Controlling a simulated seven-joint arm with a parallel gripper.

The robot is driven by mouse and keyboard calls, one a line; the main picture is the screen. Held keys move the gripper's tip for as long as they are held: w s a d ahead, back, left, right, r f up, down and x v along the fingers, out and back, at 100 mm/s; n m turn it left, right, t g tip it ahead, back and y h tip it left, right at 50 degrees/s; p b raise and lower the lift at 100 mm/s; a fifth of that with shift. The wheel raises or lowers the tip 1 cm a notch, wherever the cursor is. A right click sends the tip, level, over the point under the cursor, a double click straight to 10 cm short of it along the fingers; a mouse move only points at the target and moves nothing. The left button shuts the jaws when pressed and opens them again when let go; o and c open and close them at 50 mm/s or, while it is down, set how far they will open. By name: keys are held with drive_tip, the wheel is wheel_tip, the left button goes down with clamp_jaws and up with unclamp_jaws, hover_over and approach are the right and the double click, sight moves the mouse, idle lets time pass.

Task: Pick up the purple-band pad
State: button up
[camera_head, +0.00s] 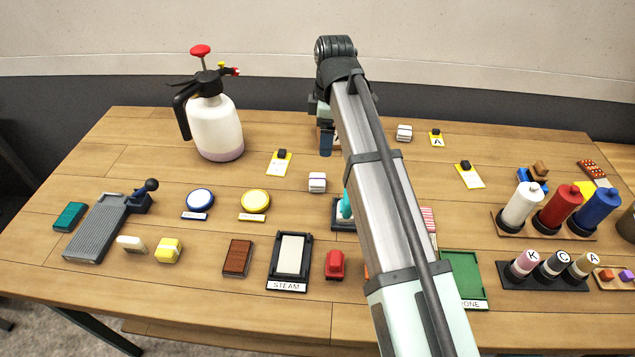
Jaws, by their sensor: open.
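The purple-band pad (317,183) is a small white block with a purple stripe. It lies on the middle of the wooden table (215,290), just left of my arm. My gripper (328,148) points down over the table beyond the pad, apart from it. A blue finger shows there, and the rest is partly hidden behind my arm. The gripper is open, and I see nothing held in it.
A similar white block with a dark band (404,133) lies right of my arm. A sprayer bottle (214,130) stands tall at the back left. A yellow round tin (255,201) and a tag (279,163) lie left of the pad. My arm hides the table's middle right.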

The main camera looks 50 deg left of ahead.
drive_tip(key=s, duration=0.2)
hover_over(317, 179)
wheel_tip(317, 179, down, 9)
drive_tip(key=shift+s+f, duration=0.1)
drive_tip(key=shift+w+f, duration=0.2)
drive_tip(key=shift+f, duration=2.45)
drive_tip(key=shift+c, duration=0.5)
drive_tip(key=c, duration=0.9)
drive_tip(key=shift+c, duration=0.2)
